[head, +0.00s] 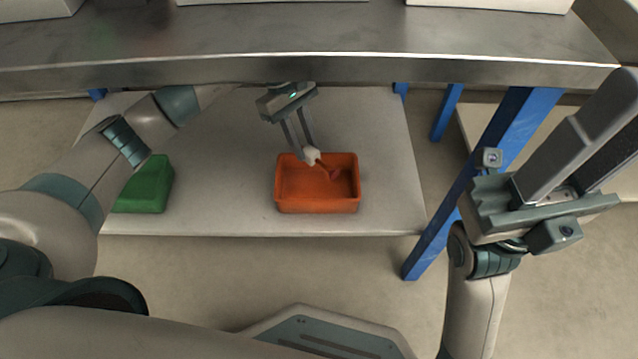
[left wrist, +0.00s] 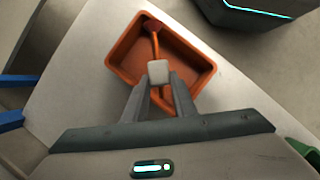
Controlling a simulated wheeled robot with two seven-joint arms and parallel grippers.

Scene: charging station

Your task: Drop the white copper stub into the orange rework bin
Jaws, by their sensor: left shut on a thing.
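The white copper stub (head: 312,154) is between the fingertips of my left gripper (head: 309,148), which is shut on it. An orange-brown stalk shows by the stub, over the bin. The orange rework bin (head: 283,198) stands on the low shelf, and the stub is over its back part. In the left wrist view the stub's white end (left wrist: 158,72) sits at the fingertips of the left gripper (left wrist: 160,82), in front of the orange bin (left wrist: 200,78). My right gripper (head: 590,140) is raised at the right, away from the bin; its fingers overlap, so its opening is unclear.
A green bin (head: 148,188) stands left on the low grey shelf (head: 235,190). A steel tabletop (head: 300,45) lies above and behind. Blue legs (head: 430,235) stand at the right. The shelf between the bins is clear.

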